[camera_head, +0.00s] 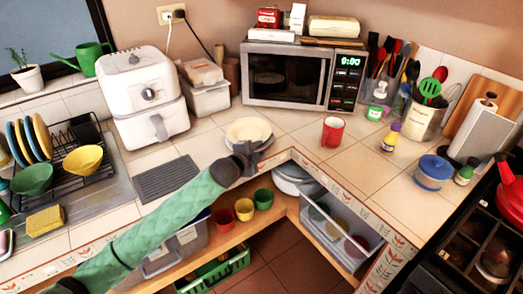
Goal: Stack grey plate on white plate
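A round, pale cream-white plate (248,130) lies on the tiled counter, left of the microwave's front. It may be more than one dish nested together; I cannot tell. My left gripper (255,150) is at the plate's near edge, close to the counter's front corner. It is small and dark, so I cannot tell whether its fingers are open or touch the rim. Pale grey stacked dishes (293,178) sit on the lower shelf under the corner. No separate grey plate can be made out on the counter. My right gripper is out of view.
A microwave (289,76) stands behind the plate, and a white air fryer (142,95) to the left. A red mug (332,131) stands to the right. A dish rack (90,165) fills the far left. Counter around the plate is mostly clear.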

